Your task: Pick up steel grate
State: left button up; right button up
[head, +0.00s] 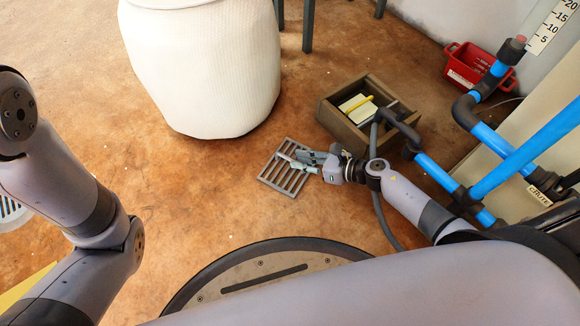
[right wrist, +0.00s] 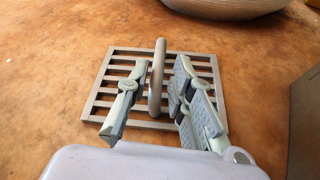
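The steel grate (head: 270,173) is a small grey slatted square lying on the brown floor in the middle of the head view. It also shows in the right wrist view (right wrist: 103,77), with an upright-looking bar handle (right wrist: 157,72) at its centre. My right gripper (head: 297,158) reaches over the grate from the right. In the right wrist view its fingers (right wrist: 161,65) are apart, one on each side of the handle, with a visible gap to it. Contact with the handle cannot be seen. My left gripper is out of view; only the left arm shows.
A wooden box (head: 340,125) with small items stands just behind my right gripper. A large white woven pouf (head: 205,70) is at the back. Blue pipes (head: 490,140) and a red bin (head: 465,68) are at the right. Floor left of the grate is clear.

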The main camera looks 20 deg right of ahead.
aim_at(290, 158)
jog(key=b+x, duration=0.2)
jog(key=x, duration=0.2)
jog(key=shift+a, duration=0.1)
jog(key=shift+c, duration=0.2)
grip_shut()
jog(key=shift+r, duration=0.1)
